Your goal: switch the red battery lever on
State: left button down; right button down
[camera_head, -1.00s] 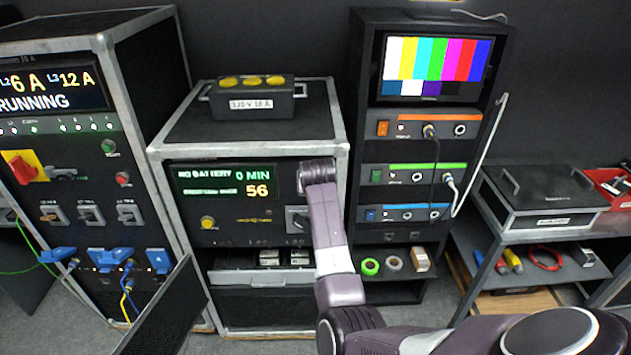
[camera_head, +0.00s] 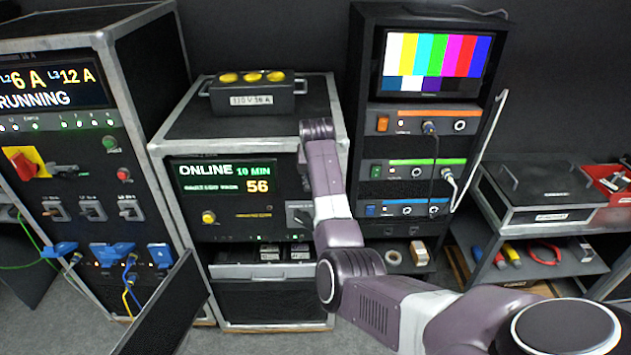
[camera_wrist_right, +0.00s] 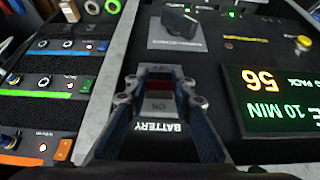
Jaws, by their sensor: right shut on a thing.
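The red battery lever (camera_wrist_right: 160,86) shows in the right wrist view, between labels on a small plate marked BATTERY. My right gripper (camera_wrist_right: 161,92) has its two fingers on either side of the lever and is shut on it. In the head view my right arm hides the lever and the fingers. The display (camera_head: 226,180) on the middle case reads ONLINE, 10 MIN and 56. My left gripper is not in view.
A black rotary handle (camera_wrist_right: 180,22) sits beside the lever plate. The rack (camera_head: 425,120) with a colour-bar screen stands close on the right of the middle case. A dark panel (camera_head: 165,308) sticks up in front. A black box (camera_head: 252,95) lies on the case top.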

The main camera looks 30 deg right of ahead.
jog(key=c, duration=1.6)
grip_release()
jog(key=shift+f, duration=0.15)
jog(key=v, duration=1.2)
